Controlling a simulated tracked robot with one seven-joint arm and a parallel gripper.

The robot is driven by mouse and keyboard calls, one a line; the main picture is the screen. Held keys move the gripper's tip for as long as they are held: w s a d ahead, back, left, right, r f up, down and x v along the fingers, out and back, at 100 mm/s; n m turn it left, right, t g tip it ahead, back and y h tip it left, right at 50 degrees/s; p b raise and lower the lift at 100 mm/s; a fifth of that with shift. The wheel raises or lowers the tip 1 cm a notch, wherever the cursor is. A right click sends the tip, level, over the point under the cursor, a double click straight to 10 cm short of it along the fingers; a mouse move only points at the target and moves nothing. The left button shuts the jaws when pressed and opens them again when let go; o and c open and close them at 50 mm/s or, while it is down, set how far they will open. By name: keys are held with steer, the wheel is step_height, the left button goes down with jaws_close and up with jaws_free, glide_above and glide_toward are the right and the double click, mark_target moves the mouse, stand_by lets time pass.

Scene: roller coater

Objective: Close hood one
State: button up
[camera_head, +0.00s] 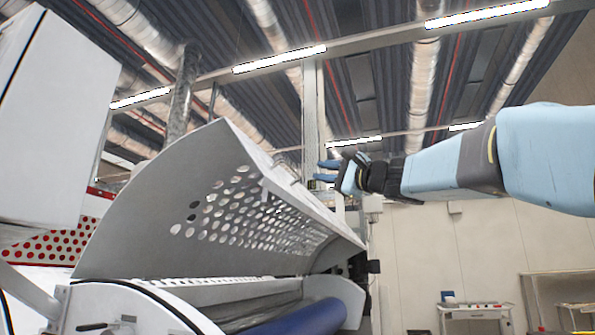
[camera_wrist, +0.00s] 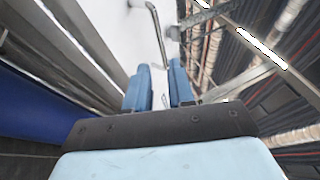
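The hood (camera_head: 215,205) is a white curved cover with a perforated panel, raised open above the roller machine. My gripper (camera_head: 327,173) is at the right of the hood, near its upper edge, with its blue fingers pointing left. In the wrist view my gripper (camera_wrist: 160,85) has its two blue fingers apart, with a gap between them. A grey metal bar handle (camera_wrist: 158,35) on the white hood surface (camera_wrist: 115,25) runs ahead of the fingertips, in line with the gap. It appears beyond the fingers; contact cannot be told.
A blue roller (camera_head: 295,318) lies under the hood. A white machine body (camera_head: 55,110) stands at the left. Ceiling beams and lamps (camera_head: 280,60) are overhead. A small white table (camera_head: 475,310) stands at the back right. The space right of the hood, below my arm, looks free.

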mark_target(291, 168)
steer(key=x, duration=1.2)
steer(key=shift+w+a, duration=0.2)
steer(key=shift+a, duration=0.1)
steer(key=shift+c, duration=0.5)
jaws_close()
